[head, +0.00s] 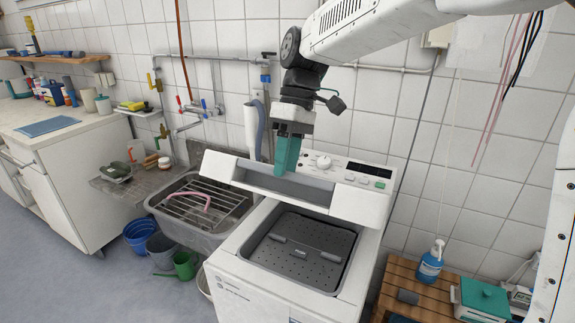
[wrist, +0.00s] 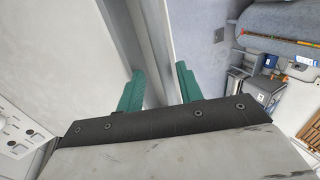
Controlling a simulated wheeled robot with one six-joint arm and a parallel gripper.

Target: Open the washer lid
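The washer (head: 245,270) is a white top-loader in the middle of the head view. Its lid (head: 355,203) stands raised at the back of the opening, with a grey recess facing me. Below it the opening shows a dark perforated inner panel (head: 297,252). My gripper (head: 287,155) points down at the lid's upper edge, its teal fingers overlapping the grey recess in the head view. In the wrist view the two fingers (wrist: 160,88) are apart, one on each side of the lid's pale edge strip (wrist: 150,45). Whether both touch it is unclear.
The control panel (head: 350,168) is behind the lid. A sink with a wire rack (head: 205,205) stands to the left, with buckets (head: 141,236) below. A wooden stand (head: 397,275) with a blue bottle (head: 431,262) is at the right. The wall is close behind.

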